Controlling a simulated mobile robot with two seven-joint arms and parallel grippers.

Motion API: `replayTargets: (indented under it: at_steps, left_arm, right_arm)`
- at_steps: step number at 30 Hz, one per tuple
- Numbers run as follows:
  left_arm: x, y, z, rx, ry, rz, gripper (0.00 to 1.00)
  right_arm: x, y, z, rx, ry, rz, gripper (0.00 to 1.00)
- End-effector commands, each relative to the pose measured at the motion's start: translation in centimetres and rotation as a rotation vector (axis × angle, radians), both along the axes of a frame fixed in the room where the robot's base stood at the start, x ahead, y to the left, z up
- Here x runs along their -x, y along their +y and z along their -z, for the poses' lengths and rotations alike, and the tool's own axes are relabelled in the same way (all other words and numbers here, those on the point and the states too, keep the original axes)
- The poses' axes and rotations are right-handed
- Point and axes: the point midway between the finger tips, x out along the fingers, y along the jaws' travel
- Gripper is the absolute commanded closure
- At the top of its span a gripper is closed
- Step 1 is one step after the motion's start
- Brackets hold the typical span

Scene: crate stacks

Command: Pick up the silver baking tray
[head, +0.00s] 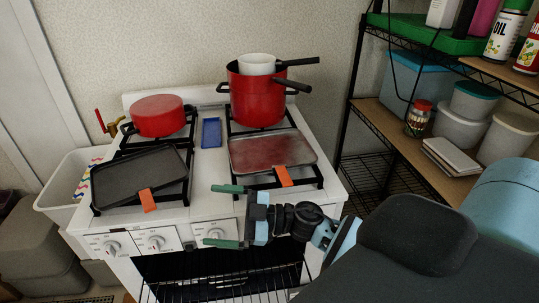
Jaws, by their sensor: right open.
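A flat, metallic rectangular tray (245,155) with red reflections lies on the right front burner grate of the white stove; it looks like the silver baking tray. A dark grey flat tray (130,180) lies on the left front grate. Each has an orange tab at its front edge, one on the right tray (283,176) and one on the left (147,200). My right gripper (225,216) is open, with green-tipped fingers apart and nothing visible between them. It is in front of the stove's front edge, near the knobs, apart from the trays. My left gripper is not in view.
Red pots stand on the rear burners: a low one (157,116) and a tall one (256,98) with a white pot inside. A blue item (211,132) lies between grates. A wire rack (220,290) shows below. Shelving (390,118) with containers stands right, a white bin (62,190) left.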

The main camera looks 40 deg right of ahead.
Motion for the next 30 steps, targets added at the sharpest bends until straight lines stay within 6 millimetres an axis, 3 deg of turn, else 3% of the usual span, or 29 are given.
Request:
replayTargets:
  at_steps: [3,8,14,18,21,25,30]
  left_arm:
    - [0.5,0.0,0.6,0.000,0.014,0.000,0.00]
    - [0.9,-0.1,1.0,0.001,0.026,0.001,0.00]
    - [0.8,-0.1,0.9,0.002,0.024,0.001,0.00]
    - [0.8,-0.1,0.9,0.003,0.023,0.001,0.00]
    - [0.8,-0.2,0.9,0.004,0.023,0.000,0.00]
    - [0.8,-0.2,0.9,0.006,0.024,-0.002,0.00]
    - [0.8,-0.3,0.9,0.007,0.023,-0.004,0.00]
  right_arm:
    - [-1.5,-0.8,-2.7,0.176,0.006,-0.161,0.00]
    - [-3.3,-3.9,-4.7,0.431,0.128,-0.237,0.00]
    - [-3.8,-11.0,-4.4,0.710,0.431,-0.230,0.00]
    - [-3.2,-17.0,-5.1,0.855,0.677,-0.147,0.00]
    - [-2.5,-20.3,-5.9,0.913,0.818,-0.079,0.00]
    - [-1.7,-22.8,-6.6,0.949,0.931,-0.021,0.00]
    - [-1.4,-23.6,-6.8,0.959,0.970,0.001,0.00]
